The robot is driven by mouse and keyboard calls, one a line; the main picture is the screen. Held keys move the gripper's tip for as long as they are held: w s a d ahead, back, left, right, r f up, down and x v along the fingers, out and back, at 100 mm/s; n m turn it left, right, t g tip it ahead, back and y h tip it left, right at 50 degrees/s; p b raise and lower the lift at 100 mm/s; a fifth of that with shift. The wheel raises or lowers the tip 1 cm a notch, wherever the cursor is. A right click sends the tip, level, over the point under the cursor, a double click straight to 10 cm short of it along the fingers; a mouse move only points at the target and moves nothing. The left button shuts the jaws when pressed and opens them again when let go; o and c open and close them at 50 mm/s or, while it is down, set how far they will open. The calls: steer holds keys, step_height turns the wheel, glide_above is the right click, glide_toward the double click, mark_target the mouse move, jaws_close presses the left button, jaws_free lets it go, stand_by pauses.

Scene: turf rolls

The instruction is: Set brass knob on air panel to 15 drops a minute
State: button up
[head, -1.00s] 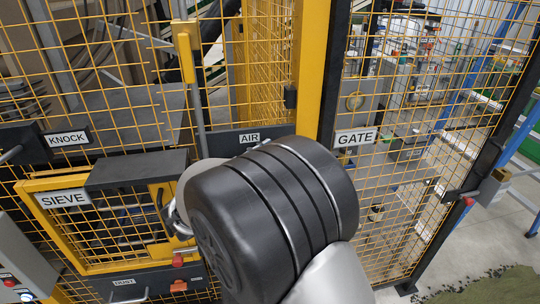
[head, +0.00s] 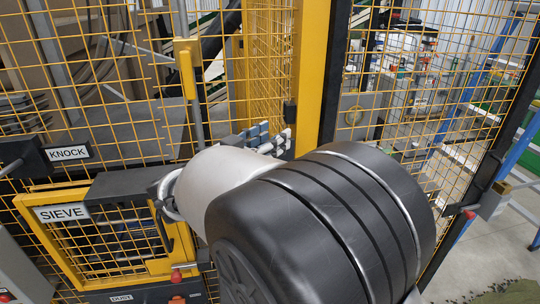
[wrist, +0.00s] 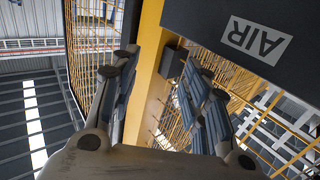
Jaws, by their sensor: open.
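My gripper (head: 266,138) is open and empty in the head view, reaching toward the yellow post with my arm below it. In the wrist view its two grey-padded fingers (wrist: 165,95) stand apart, with a yellow post and mesh behind the gap. The dark air panel (wrist: 205,14) with its white AIR label (wrist: 257,40) fills the upper right of the wrist view, beside the right finger. I cannot make out the brass knob on it or any drop reading. In the head view my gripper and arm hide the air panel.
Yellow mesh fencing surrounds the gripper, with a thick yellow post (head: 312,75) close by. A small black box (head: 289,112) sits on the post. The KNOCK label (head: 68,153) and the SIEVE door (head: 62,212) are to the left. A red knob (head: 177,275) is below.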

steer(key=shift+r, duration=0.6)
steer(key=shift+o, duration=0.2)
